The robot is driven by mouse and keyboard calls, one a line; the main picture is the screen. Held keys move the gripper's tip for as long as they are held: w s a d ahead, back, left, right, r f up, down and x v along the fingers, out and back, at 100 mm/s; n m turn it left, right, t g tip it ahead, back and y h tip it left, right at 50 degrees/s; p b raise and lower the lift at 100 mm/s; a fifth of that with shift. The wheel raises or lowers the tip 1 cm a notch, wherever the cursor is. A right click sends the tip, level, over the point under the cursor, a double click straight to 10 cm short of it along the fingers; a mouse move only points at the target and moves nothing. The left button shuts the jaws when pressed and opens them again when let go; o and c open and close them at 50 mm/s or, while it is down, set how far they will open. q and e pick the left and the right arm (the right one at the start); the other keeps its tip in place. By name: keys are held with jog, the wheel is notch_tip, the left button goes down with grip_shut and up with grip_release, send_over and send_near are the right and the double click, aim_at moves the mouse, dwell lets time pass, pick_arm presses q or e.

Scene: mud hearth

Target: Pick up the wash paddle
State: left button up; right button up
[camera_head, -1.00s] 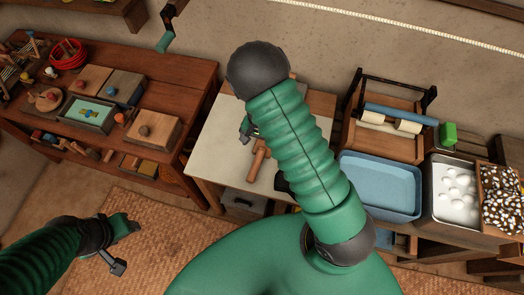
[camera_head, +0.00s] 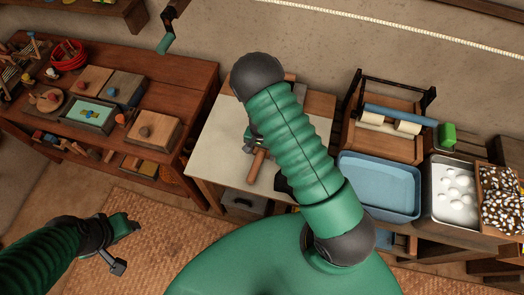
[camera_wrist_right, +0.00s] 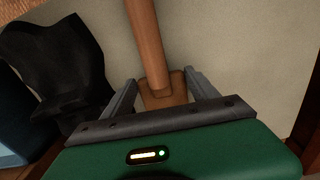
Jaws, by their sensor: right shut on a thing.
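The wash paddle (camera_head: 257,166) is a brown wooden piece with a round handle, over the pale top of the work table (camera_head: 222,135). My right gripper (camera_head: 250,143) is at its upper end, mostly hidden behind my own arm. In the right wrist view, the fingers of the right gripper (camera_wrist_right: 162,90) stand either side of the paddle's flat, wider part, shut on it. The paddle's handle (camera_wrist_right: 148,45) runs away from the fingers. I cannot tell whether the paddle touches the table. My left gripper (camera_head: 127,246) is open and empty at the lower left, above the woven mat.
A blue basin (camera_head: 380,187) and a metal tray of white round things (camera_head: 442,205) stand to the right. A wooden frame with rollers (camera_head: 392,122) is behind the basin. A dark crumpled thing (camera_wrist_right: 65,70) lies beside the right gripper. A toy-covered bench (camera_head: 165,95) stands left.

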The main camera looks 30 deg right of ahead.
aim_at(261, 150)
jog(key=c, duration=0.8)
jog(key=shift+r, duration=0.1)
notch_tip(261, 150, up, 10)
jog(key=shift+f, duration=0.1)
